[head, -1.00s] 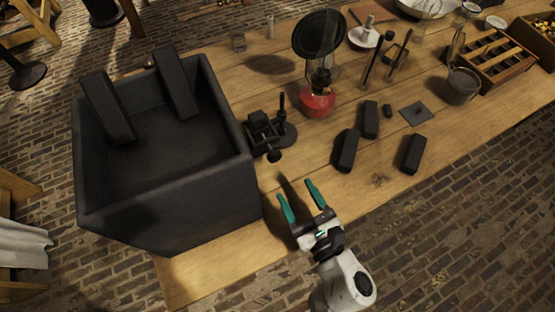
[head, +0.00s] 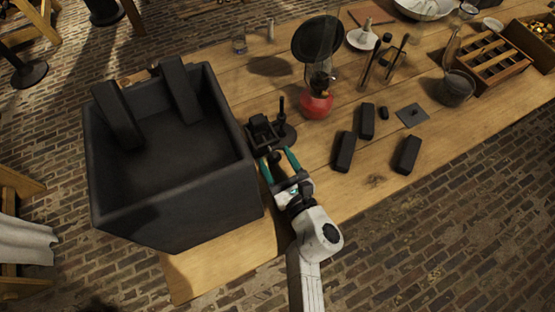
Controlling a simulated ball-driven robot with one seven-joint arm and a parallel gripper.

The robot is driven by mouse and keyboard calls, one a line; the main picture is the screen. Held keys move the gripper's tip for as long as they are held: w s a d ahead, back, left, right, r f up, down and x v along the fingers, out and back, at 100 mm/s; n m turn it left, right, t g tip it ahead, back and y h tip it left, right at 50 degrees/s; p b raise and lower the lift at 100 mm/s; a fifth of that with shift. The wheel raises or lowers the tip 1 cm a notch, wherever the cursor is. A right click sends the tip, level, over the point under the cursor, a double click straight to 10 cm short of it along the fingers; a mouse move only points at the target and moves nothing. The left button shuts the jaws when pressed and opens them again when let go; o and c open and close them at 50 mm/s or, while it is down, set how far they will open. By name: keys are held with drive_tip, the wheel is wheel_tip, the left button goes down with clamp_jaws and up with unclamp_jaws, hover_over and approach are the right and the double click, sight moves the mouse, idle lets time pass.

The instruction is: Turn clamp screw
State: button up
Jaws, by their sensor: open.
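A small black clamp (head: 262,130) stands on the wooden table, close to the right wall of a big dark box. Its dark screw knob (head: 276,157) points toward the front of the table. My gripper (head: 279,158) has two green fingers, open, reaching toward the clamp from the front. The fingertips lie on either side of the knob in the picture. I cannot tell whether they touch it. An upright black rod on a round base (head: 283,127) stands just right of the clamp.
The dark open box (head: 172,229) with two black bars (head: 119,115) fills the left of the table. A red-based lamp (head: 316,106) stands behind right. Several black blocks (head: 345,150) lie to the right. The table (head: 225,258) is bare at the front left.

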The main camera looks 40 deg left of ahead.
drive_tip(key=shift+c, duration=0.2)
drive_tip(key=c, duration=1)
drive_tip(key=shift+m+b, duration=0.45)
drive_tip(key=shift+m, duration=0.35)
drive_tip(key=o, duration=1)
drive_tip(key=shift+o, duration=0.2)
drive_tip(key=shift+d, duration=0.1)
drive_tip(key=b+v, duration=0.2)
drive_tip(key=v, duration=0.8)
drive_tip(key=shift+s+d+b, duration=0.2)
drive_tip(key=shift+d+b, duration=0.05)
drive_tip(key=shift+b, duration=0.15)
drive_tip(key=shift+w, duration=0.1)
